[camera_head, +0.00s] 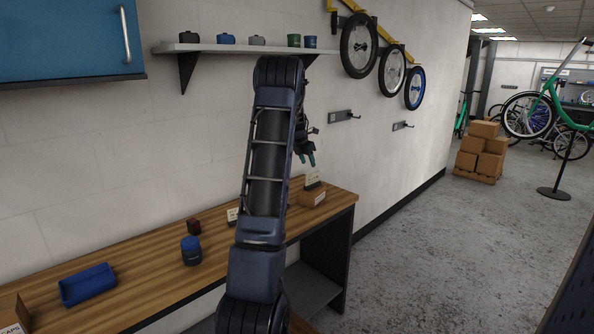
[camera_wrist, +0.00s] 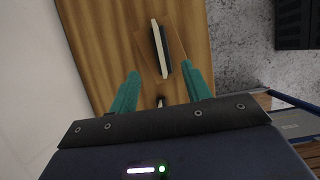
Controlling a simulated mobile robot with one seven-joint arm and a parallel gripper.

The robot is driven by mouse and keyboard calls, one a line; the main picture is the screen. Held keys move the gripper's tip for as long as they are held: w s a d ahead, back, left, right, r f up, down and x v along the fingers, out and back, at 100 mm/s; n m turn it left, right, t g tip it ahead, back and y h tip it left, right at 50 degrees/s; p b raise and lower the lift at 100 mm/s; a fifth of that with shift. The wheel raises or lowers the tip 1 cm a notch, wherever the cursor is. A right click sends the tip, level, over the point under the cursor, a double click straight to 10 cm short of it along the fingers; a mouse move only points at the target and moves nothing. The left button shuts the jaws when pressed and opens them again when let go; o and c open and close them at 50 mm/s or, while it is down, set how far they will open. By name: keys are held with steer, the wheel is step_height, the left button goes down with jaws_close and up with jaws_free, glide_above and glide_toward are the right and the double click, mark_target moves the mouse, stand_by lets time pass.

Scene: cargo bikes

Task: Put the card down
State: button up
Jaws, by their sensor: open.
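A pale card (camera_head: 312,178) stands upright in a dark holder on a small cardboard box (camera_head: 313,197) at the bench's right end. In the wrist view the card (camera_wrist: 156,47) is seen edge-on from above, with the box (camera_wrist: 174,46) beneath it. My gripper (camera_head: 306,157) is open and empty above the box, its green fingers pointing down. In the wrist view my gripper (camera_wrist: 163,72) has its fingers apart, with the card beyond the tips, not touching. A second small card (camera_head: 232,215) stands on the bench, partly hidden by my arm.
A wall shelf (camera_head: 225,48) with small items is above. Wall hooks (camera_head: 342,116) stick out right of my gripper.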

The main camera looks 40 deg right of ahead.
steer(key=a+r+m+t, duration=0.1)
steer(key=a+r+m, duration=0.3)
steer(key=a, duration=0.8)
steer(key=a+r+m+t, duration=0.1)
steer(key=a+r, duration=0.4)
steer(key=a, duration=0.8)
steer(key=a+r+m, duration=0.3)
steer(key=a+r, duration=0.2)
steer(key=a, duration=0.7)
steer(key=s+a+m+t+y, duration=0.15)
steer(key=s+a, duration=0.25)
steer(key=a, duration=0.4)
steer(key=s+a+m+y, duration=0.1)
steer(key=s+a+m, duration=0.25)
steer(key=a, duration=0.45)
steer(key=s+a+f+m+y, duration=0.1)
steer(key=s+a+f+m, duration=0.1)
steer(key=s+a, duration=0.4)
steer(key=s+a+f+m+t+y, duration=0.1)
steer(key=s+a+f+m, duration=0.1)
steer(key=s+a, duration=0.4)
steer(key=s+m, duration=0.1)
steer(key=s, duration=0.2)
steer(key=shift+s+a+f, duration=0.15)
steer(key=shift+s+f, duration=0.1)
steer(key=shift+s, duration=0.05)
